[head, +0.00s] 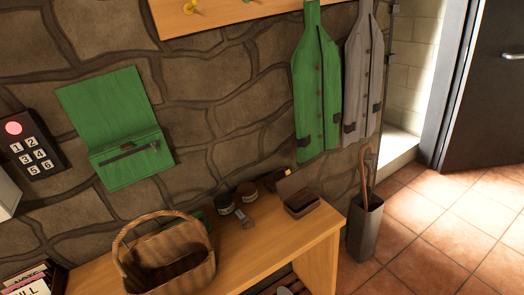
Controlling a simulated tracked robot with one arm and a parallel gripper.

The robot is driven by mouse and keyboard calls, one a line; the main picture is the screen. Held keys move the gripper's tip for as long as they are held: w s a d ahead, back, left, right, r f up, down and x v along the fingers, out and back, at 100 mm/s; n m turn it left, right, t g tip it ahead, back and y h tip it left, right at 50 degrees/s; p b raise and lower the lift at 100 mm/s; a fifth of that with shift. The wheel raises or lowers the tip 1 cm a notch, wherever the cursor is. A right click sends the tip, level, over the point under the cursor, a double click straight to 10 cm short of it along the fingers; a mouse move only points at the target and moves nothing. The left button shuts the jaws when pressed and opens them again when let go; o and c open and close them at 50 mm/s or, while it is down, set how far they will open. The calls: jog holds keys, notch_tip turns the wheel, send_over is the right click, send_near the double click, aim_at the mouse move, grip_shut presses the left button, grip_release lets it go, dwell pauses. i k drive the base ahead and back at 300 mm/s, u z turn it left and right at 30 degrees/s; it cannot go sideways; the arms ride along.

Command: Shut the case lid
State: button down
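A small brown case (302,206) stands at the right end of the wooden bench top. Its lid (290,184) is raised at the back left, so the case is open. A green holder (132,161) hangs on the stone wall at the left, with a green flap (107,105) standing up above it; I cannot tell whether this is also a case. My gripper is not in view.
A wicker basket (170,262) stands on the bench (262,252), left of the case. Dark jars (221,203) stand near the wall. Green and grey coats (318,95) hang above the bench's right end. An umbrella stand (364,232) is right of it. Tiled floor lies clear at right.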

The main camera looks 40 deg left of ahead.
aim_at(293, 182)
jog(key=u, duration=0.4)
jog(key=i, duration=1.45)
jog(key=u, duration=0.45)
